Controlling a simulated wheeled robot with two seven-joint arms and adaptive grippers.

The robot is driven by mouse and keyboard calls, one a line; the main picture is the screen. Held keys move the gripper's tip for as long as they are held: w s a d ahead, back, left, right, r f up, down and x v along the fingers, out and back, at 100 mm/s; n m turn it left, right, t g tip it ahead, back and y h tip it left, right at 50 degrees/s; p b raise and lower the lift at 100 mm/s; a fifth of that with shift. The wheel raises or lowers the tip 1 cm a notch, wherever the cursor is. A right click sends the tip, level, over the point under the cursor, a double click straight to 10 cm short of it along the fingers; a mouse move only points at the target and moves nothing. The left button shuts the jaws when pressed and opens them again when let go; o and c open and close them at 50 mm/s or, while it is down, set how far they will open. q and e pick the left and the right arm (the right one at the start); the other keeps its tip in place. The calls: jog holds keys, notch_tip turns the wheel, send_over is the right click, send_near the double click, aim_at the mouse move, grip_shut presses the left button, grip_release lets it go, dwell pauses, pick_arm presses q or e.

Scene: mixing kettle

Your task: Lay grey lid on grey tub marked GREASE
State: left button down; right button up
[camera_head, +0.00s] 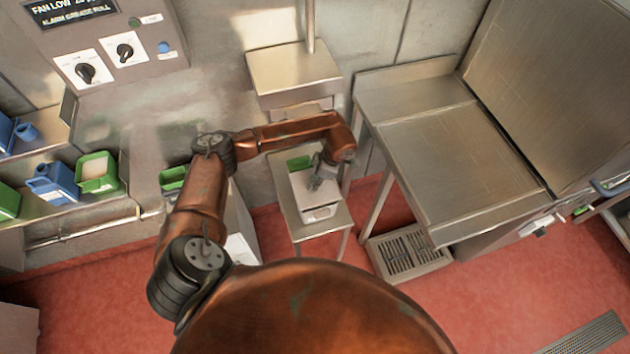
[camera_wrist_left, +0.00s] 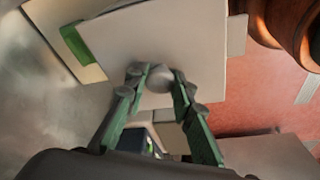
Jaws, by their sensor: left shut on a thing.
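My left gripper (camera_head: 316,182) is shut on the knob of a pale grey lid (camera_head: 302,186), above a small metal stand. In the left wrist view, the fingers (camera_wrist_left: 158,78) are on both sides of the round knob, and the flat lid (camera_wrist_left: 175,35) spreads out beyond them. A pale grey tub (camera_head: 320,213) shows under the lid's near edge on the stand. I cannot read a GREASE marking. I cannot tell whether the lid touches the tub's rim or hangs just above it. My right gripper is not in view.
A green container (camera_head: 299,162) is partly hidden behind the lid. The small metal stand (camera_head: 335,224) has a narrow top. A steel counter (camera_head: 430,160) stands to the right. Green and blue tubs, including one green tub (camera_head: 97,172), sit on the left shelf.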

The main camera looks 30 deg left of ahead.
pick_arm(q)
jog(key=shift+f, duration=0.2)
jog(key=shift+f+b, duration=0.8)
jog(key=shift+f, duration=0.25)
jog(key=shift+f, duration=0.2)
jog(key=c, duration=1.6)
grip_release()
jog(key=shift+o, duration=0.7)
jog(key=o, duration=0.4)
jog(key=shift+r, duration=0.2)
